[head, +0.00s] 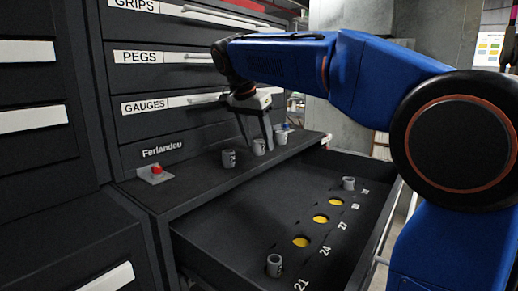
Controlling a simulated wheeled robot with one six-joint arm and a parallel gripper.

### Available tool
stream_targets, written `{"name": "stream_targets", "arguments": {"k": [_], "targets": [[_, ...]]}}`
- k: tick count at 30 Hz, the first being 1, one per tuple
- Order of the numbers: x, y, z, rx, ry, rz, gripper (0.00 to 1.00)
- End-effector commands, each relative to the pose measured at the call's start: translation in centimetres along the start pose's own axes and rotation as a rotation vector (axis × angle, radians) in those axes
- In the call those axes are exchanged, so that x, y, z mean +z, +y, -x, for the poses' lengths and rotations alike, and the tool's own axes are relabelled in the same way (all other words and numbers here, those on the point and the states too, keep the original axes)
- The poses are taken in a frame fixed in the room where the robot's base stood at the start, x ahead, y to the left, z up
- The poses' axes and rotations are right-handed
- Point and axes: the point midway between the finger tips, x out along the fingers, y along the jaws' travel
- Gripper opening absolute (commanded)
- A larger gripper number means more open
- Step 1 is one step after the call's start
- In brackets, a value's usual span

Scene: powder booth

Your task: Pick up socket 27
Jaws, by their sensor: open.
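Three grey sockets stand on the black ledge above the open drawer: a left one (229,158), a middle one (259,147) and a right one (281,136). Their marks are too small to read, so I cannot tell which is socket 27. My gripper (260,143) points down, open, with its fingers by the middle socket; whether they touch it is unclear. In the drawer (215,245), a yellow empty recess (320,218) appears level with the label 27. Another socket (274,266) stands by label 21, and one (348,184) stands at the far end.
Two more yellow recesses, a nearer one (301,242) and a farther one (335,201), are empty. A small plate with a red knob (156,171) sits on the ledge at left. Closed labelled drawers (160,80) rise behind the ledge.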

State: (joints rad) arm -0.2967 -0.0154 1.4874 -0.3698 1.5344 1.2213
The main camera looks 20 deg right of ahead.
Motion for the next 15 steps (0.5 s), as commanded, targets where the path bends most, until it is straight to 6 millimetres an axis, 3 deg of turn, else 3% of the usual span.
{"name": "stream_targets", "arguments": {"k": [3,11,15], "targets": [[0.03,0.05,-0.98,0.001,0.000,-0.001,0.50],[0.01,0.00,-1.22,-0.001,0.001,-0.001,0.50],[0.02,0.00,-1.22,-0.001,0.001,-0.001,0.22]]}}
